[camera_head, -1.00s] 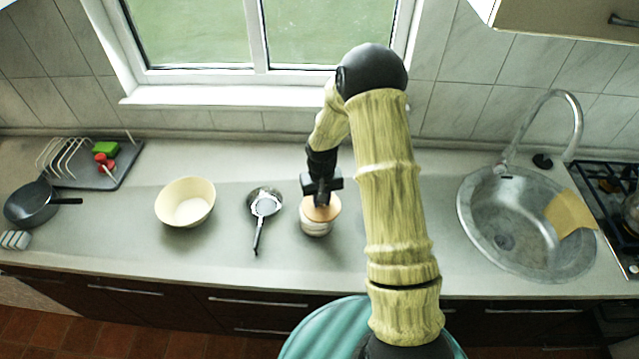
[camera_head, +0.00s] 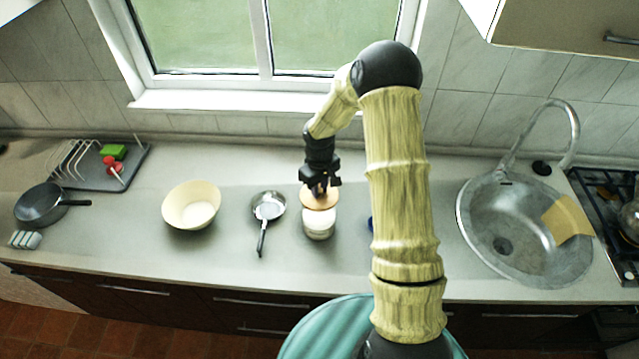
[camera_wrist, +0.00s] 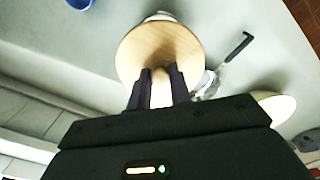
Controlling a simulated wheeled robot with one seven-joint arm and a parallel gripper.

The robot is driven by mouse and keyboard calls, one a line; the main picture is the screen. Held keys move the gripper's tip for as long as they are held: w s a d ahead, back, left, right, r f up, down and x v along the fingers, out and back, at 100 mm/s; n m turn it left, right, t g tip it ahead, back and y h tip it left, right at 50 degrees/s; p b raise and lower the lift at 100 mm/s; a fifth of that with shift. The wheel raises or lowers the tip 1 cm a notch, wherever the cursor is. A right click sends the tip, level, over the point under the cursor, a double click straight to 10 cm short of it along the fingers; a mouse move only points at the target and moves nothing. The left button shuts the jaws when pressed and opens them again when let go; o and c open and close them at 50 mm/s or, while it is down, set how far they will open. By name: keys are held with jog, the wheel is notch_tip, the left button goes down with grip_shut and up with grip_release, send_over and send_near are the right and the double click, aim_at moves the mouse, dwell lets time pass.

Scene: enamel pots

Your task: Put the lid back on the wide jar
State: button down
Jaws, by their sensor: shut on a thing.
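The wide jar (camera_head: 319,226) is pale with a banded side and stands on the counter in the middle of the head view. The round light-wood lid (camera_head: 319,201) shows over the jar's back part, and in the wrist view the lid (camera_wrist: 160,45) hides most of the jar, with only a pale edge beyond it. My gripper (camera_head: 319,190) points down and is shut on the lid, its fingers at the lid's middle. The lid appears raised above the jar; the exact gap is hard to tell.
A small pan (camera_head: 268,207) and a cream bowl (camera_head: 191,208) stand left of the jar. A blue thing (camera_head: 371,225) is partly hidden behind my arm at right. The sink (camera_head: 522,240) with a yellow cloth (camera_head: 567,221) is farther right. Bare counter lies in front of the jar.

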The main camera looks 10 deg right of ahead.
aim_at(319, 201)
jog(key=shift+w+f, duration=0.1)
jog(key=shift+f, duration=0.05)
jog(key=shift+f, duration=0.1)
jog(key=shift+f+b, duration=2.35)
jog(key=shift+f, duration=0.75)
jog(key=shift+f, duration=0.1)
dwell(0.4)
jog(key=c, duration=1.2)
grip_release()
jog(key=shift+o, duration=0.5)
jog(key=o, duration=0.4)
